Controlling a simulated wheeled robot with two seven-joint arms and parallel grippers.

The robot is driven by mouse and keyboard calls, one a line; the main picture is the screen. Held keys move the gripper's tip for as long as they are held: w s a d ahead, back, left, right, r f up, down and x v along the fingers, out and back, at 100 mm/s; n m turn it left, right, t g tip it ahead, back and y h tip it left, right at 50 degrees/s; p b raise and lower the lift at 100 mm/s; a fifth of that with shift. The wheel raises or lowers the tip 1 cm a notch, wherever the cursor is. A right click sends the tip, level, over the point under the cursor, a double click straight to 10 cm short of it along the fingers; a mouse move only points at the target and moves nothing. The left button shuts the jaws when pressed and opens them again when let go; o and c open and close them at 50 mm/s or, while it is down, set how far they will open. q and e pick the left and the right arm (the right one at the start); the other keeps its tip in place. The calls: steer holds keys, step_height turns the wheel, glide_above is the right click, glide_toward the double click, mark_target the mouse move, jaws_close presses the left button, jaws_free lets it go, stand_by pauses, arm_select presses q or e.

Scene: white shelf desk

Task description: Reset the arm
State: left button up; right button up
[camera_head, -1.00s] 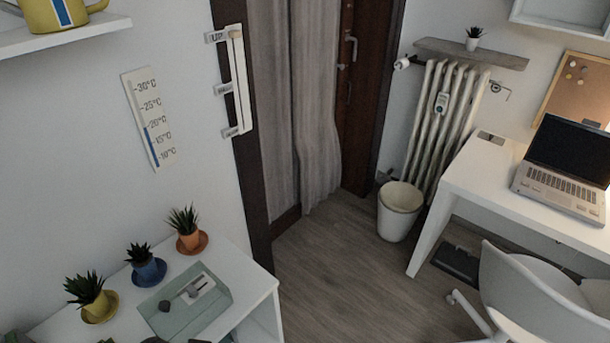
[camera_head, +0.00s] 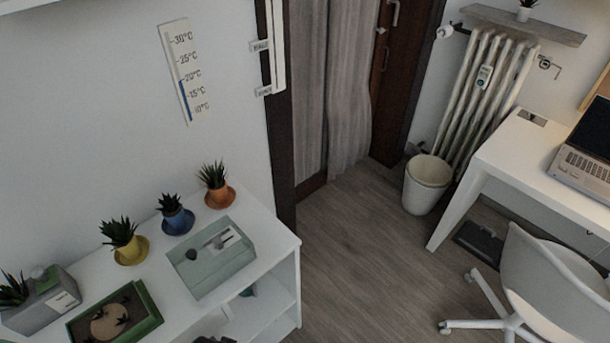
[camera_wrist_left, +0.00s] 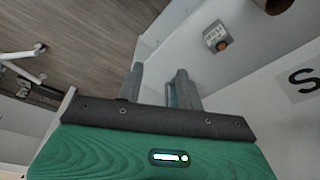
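My left gripper (camera_wrist_left: 160,72) shows in the left wrist view. Its two grey fingers stand apart with nothing between them, so it is open and empty. The green wrist body (camera_wrist_left: 100,155) fills the bottom of that view. Beyond the fingers are pale panels and the wooden floor. A small dark shape shows at the bottom edge of the head view, and I cannot tell what it is. My right gripper is in neither view.
A white shelf desk (camera_head: 282,238) carries potted plants (camera_head: 215,180), a grey-green box (camera_head: 205,270) and a green planter (camera_head: 147,300). Right are a bin (camera_head: 427,185), a radiator (camera_head: 490,85), a white desk (camera_head: 510,150) with laptop (camera_head: 585,165), and a chair (camera_head: 545,270). Floor between is clear.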

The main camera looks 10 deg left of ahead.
arm_select(q)
steer(key=s+f, duration=0.4)
steer(key=f, duration=0.8)
steer(key=s+a+f+g, duration=0.1)
steer(key=s+a+f, duration=0.1)
steer(key=s+f, duration=0.6)
steer(key=s+a+f, duration=0.2)
steer(key=s+f, duration=0.7)
steer(key=shift+s+f+g, duration=0.2)
steer(key=shift+s+g, duration=0.2)
